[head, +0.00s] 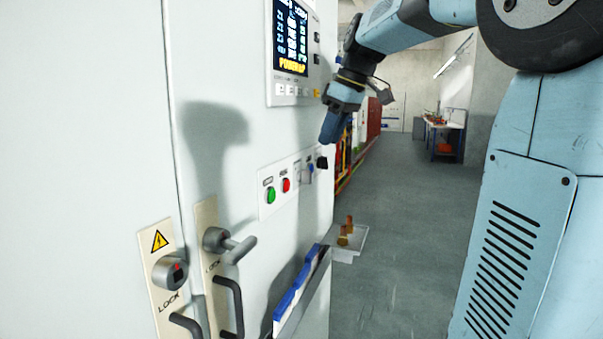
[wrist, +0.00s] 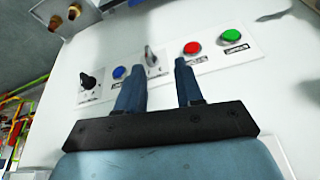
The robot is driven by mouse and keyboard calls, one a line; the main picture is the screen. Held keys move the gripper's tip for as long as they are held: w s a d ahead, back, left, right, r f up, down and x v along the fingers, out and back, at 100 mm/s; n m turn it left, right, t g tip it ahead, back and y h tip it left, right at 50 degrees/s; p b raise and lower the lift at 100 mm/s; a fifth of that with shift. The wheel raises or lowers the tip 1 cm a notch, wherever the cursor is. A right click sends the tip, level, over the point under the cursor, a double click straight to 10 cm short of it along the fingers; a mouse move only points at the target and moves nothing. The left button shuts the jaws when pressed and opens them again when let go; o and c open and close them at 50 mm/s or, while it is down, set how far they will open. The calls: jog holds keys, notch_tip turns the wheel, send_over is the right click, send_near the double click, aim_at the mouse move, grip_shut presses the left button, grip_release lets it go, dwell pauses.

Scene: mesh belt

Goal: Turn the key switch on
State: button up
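The key switch (wrist: 152,56) shows in the wrist view as a small grey metal key standing up from a white label plate, between the blue button (wrist: 119,72) and the red button (wrist: 192,48). In the head view it sits on the button strip and is too small to make out clearly. My gripper (wrist: 158,66) is open and empty, its two blue fingers apart and pointing at the panel. The key shows between the fingertips, nearer the left one, with no visible contact. In the head view my gripper (head: 328,138) hangs just above the strip's right end.
A green button (head: 270,195) and a black rotary knob (head: 321,162) flank the strip. A display (head: 291,45) is above. Below are a lever handle (head: 230,244), a blue-edged rack (head: 300,290) and a small shelf (head: 342,255) with brass-coloured parts. The floor to the right is clear.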

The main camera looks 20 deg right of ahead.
jog(key=n, duration=0.2)
send_near(308, 172)
jog(key=shift+y, duration=0.4)
jog(key=x, duration=0.6)
jog(key=d+x, duration=0.1)
jog(key=x, duration=0.3)
jog(key=shift+w+f, duration=0.15)
jog(key=shift+w, duration=0.05)
